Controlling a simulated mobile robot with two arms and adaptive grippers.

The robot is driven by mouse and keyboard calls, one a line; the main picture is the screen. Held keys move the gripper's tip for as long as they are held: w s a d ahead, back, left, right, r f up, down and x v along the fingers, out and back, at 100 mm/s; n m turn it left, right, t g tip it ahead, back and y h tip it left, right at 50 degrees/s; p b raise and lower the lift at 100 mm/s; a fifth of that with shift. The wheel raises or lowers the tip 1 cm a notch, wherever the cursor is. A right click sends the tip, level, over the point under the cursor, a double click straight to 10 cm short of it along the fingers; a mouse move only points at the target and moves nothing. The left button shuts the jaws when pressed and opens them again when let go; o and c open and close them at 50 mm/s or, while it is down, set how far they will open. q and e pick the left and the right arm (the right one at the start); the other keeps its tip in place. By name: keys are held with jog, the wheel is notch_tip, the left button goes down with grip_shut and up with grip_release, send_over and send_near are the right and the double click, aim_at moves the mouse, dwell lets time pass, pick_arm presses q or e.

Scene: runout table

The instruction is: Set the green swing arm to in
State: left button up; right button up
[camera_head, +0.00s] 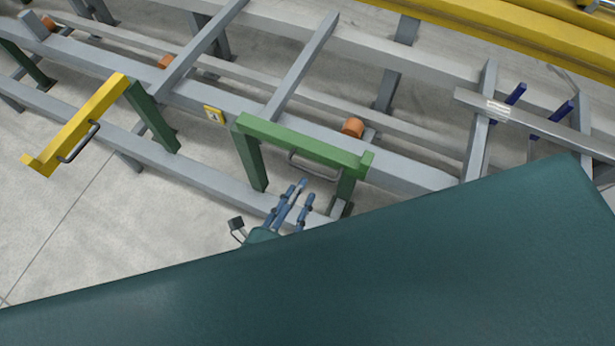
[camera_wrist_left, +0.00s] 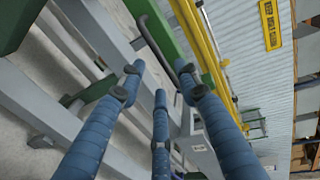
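The green swing arm (camera_head: 300,145) is a green bar on green posts at the near side of the grey frame in the head view. A dark U-shaped handle (camera_head: 312,168) sits on its near face. The handle also shows in the left wrist view (camera_wrist_left: 152,42), ahead of the fingertips. My left gripper (camera_head: 300,189) is just short of the handle, with its blue fingers pointing at it. In the left wrist view its three fingers (camera_wrist_left: 160,85) are spread and hold nothing. I cannot tell whether a fingertip touches the handle. My right gripper is not in view.
A yellow swing arm (camera_head: 82,118) with its own handle juts out toward the lower left. Grey rails (camera_head: 400,172) run behind the green arm. Blue pegs (camera_head: 515,95) stand at the right, and a yellow beam (camera_head: 510,38) crosses the back. Bare floor lies at the left.

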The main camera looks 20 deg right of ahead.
pick_arm(q)
jog(key=shift+v, duration=2.25)
jog(key=s+a+f+n+g+y+p, duration=0.25)
jog(key=a+f+n+y+p, duration=0.35)
jog(key=a+f+n+p, duration=0.75)
jog(key=s+a+f+n+g+y+p, duration=0.1)
jog(key=s+a+f+n+g+y, duration=0.1)
jog(key=s+a+f+n+g, duration=0.2)
jog(key=s+a+f+n+g+y+p, duration=0.2)
jog(key=s+a+f+n+g, duration=0.2)
jog(key=s+a+f, duration=0.6)
jog(key=s+n, duration=0.2)
jog(key=s, duration=0.6)
